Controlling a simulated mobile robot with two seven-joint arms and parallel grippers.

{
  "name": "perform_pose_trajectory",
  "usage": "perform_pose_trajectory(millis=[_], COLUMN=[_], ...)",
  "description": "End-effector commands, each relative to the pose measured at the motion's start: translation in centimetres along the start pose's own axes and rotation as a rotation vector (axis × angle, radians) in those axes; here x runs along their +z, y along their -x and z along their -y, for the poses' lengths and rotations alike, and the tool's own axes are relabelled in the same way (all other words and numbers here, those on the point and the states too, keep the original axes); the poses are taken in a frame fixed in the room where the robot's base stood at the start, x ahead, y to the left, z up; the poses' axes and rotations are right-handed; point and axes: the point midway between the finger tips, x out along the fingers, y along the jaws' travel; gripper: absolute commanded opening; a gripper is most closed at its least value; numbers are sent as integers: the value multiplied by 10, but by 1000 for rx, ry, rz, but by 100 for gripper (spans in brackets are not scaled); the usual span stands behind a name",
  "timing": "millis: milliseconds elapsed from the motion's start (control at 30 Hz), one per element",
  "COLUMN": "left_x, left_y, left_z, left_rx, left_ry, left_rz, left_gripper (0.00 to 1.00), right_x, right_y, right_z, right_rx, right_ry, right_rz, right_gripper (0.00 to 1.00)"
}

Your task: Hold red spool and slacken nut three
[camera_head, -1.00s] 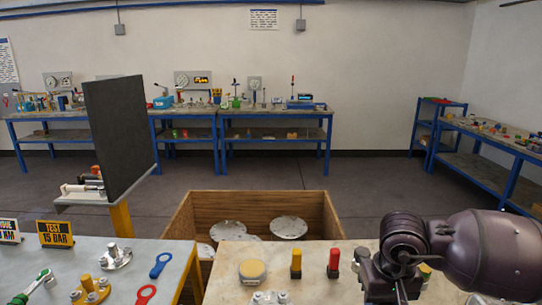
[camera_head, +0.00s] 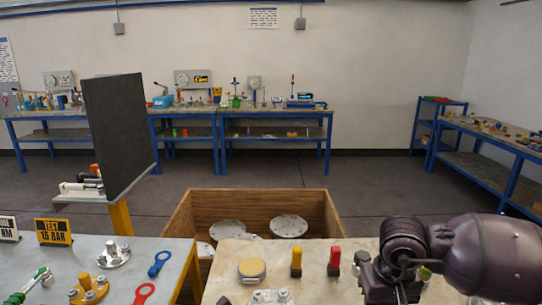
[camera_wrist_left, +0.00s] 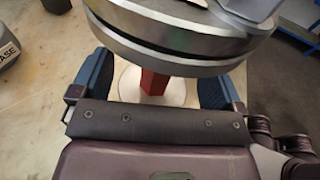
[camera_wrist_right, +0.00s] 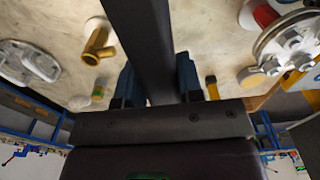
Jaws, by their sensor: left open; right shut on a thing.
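The red spool (camera_wrist_left: 154,82) shows in the left wrist view as a short red post under a wide round metal flange (camera_wrist_left: 185,50). My left gripper (camera_wrist_left: 157,88) is open, with one blue finger on each side of the red post and apart from it. In the right wrist view, the red spool (camera_wrist_right: 265,13) is at the upper right, below a flange with several nuts (camera_wrist_right: 293,38). I cannot tell which is nut three. My right gripper (camera_wrist_right: 155,85) is shut on a dark bar-shaped tool (camera_wrist_right: 148,40); its far end is out of view. My right gripper is at lower right in the head view (camera_head: 390,290).
A wooden crate (camera_head: 193,215) holding metal discs stands beyond the bench (camera_head: 225,262). A yellow post (camera_head: 296,262) and a red post (camera_head: 334,262) stand on the bench. Near my right gripper are a brass fitting (camera_wrist_right: 97,45) and a metal flanged part (camera_wrist_right: 30,60).

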Motion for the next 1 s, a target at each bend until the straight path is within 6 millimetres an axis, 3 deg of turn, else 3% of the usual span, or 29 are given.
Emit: perform_pose_trajectory(millis=[200, 567, 1000], left_x=[0, 1, 1], left_y=[-12, -14, -14], left_z=[0, 0, 0], left_rx=[0, 0, 0], left_ry=[0, 0, 0], left_rz=[0, 1, 1], left_gripper=[94, 94, 26], right_x=[0, 0, 0], right_y=[-7, -7, -7], right_z=[0, 0, 0], right_rx=[-1, -1, -1], right_ry=[0, 0, 0], right_rz=[4, 4, 4], right_gripper=[6, 6, 6])
